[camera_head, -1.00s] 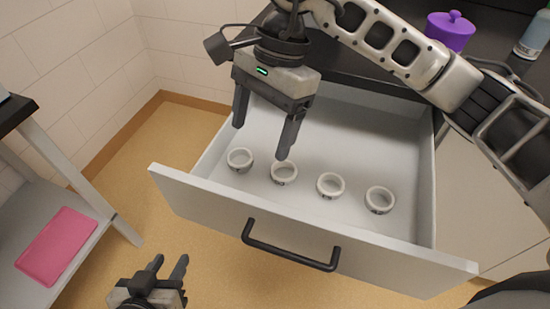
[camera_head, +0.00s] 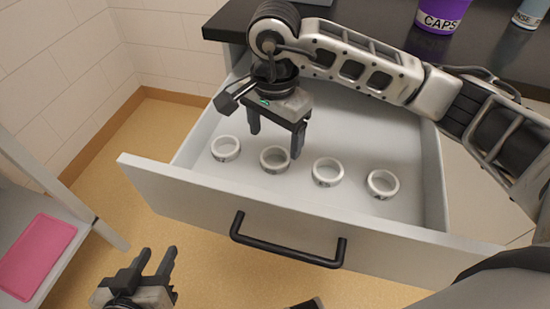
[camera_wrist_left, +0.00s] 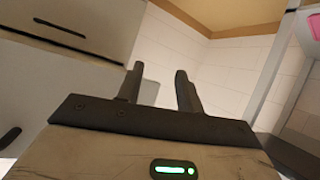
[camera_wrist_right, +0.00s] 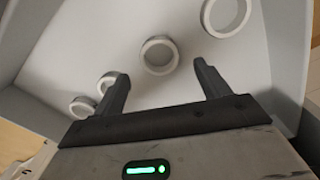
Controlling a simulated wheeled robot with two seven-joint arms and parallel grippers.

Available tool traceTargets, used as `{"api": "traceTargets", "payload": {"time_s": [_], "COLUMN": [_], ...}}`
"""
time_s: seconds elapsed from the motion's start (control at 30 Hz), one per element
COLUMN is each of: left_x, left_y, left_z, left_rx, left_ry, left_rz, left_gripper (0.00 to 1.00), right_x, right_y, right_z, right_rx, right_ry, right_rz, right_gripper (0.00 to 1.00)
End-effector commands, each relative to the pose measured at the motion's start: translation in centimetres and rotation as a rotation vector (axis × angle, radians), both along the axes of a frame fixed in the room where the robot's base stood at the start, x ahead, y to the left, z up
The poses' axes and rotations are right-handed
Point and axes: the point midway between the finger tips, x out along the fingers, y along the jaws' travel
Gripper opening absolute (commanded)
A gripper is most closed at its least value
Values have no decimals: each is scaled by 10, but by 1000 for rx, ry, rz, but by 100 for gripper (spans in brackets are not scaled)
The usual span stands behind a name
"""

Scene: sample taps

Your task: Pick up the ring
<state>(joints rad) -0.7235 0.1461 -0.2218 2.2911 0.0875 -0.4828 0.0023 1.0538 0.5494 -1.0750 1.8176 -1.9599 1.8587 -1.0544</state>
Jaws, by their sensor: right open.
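Several white rings stand in a row in the open drawer: the leftmost ring (camera_head: 225,157), the second ring (camera_head: 275,168), the third ring (camera_head: 326,183) and the rightmost ring (camera_head: 382,195). Dark marks show on the sides of some. My right gripper (camera_head: 275,143) points down above the second ring, open and empty. In the right wrist view one ring (camera_wrist_right: 158,73) shows between and beyond its fingertips, and another ring (camera_wrist_right: 227,36) is at the top. I see no contact. My left gripper (camera_head: 157,252) is low in front of the drawer, fingers apart and empty.
The grey drawer (camera_head: 190,197) has raised walls and a black handle (camera_head: 285,252). A dark counter (camera_head: 490,65) behind holds a purple container marked CAPS (camera_head: 437,18) and a bottle (camera_head: 530,12). A pink tray (camera_head: 38,255) lies on a shelf at left.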

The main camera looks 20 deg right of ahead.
Motion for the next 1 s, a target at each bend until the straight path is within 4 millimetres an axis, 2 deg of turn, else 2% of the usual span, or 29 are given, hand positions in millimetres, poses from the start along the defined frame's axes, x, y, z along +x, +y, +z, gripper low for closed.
{"api": "traceTargets", "payload": {"time_s": [0.3,0.43,0.63,0.67,0.8,0.83,1.0], "left_x": [0,0,0,0,0,0,0], "left_y": [0,0,0,0,0,0,0], "left_z": [0,0,0,0,0,0,0], "left_rx": [0,0,0,0,-1,-1,-1], "left_ry": [0,-1,-1,-1,-1,-1,-1], "left_rz": [0,0,0,0,-1,-1,-1], "left_gripper": [36,36,36,36,36,36,36], "right_x": [-2,-1,-1,-1,-1,-1,-1], "right_y": [0,0,0,0,0,0,0], "right_z": [-43,-51,-52,-52,-51,-51,-51], "right_rx": [-1,1,0,0,0,0,0], "right_ry": [4,1,0,0,0,0,0], "right_rz": [-2,0,0,0,0,0,0], "right_gripper": [75,75,75,70,31,27,27]}}
